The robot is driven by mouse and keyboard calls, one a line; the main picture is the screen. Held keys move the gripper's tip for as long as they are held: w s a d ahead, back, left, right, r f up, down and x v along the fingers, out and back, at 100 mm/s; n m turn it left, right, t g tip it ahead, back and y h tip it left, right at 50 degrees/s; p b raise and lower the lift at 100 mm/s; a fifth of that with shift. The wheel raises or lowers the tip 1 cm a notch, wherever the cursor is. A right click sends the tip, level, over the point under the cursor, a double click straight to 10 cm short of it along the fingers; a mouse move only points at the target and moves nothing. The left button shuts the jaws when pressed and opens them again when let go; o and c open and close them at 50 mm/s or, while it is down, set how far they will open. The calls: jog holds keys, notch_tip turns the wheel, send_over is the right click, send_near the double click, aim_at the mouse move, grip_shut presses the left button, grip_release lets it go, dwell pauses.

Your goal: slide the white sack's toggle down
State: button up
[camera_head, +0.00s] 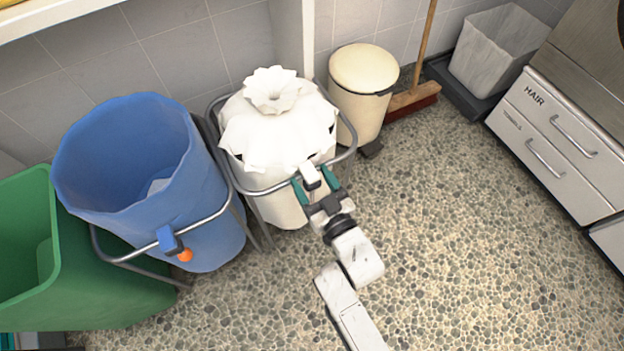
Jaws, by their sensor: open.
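The white sack (275,142) hangs in a grey metal hoop stand (350,155), its top gathered into a ruffled neck. A small white block, which looks like its toggle (310,174), shows at the front of the hoop. My gripper (315,184) reaches in from the lower right, with its green-tipped fingers open. One finger is to the left of the toggle and the other to its right. Whether either finger touches it, I cannot tell. The toggle's lower part is partly hidden by the gripper.
A blue sack (120,185) in its own stand, with a blue toggle (169,240) and orange knob, stands left. A green bin (100,290) is beyond it. A cream pedal bin (362,95), broom (412,98) and drawers (560,140) are right. Pebbled floor (470,250) is clear.

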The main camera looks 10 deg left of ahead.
jog(key=shift+w+a, duration=0.1)
jog(key=shift+w, duration=0.05)
jog(key=shift+c, duration=0.4)
grip_shut()
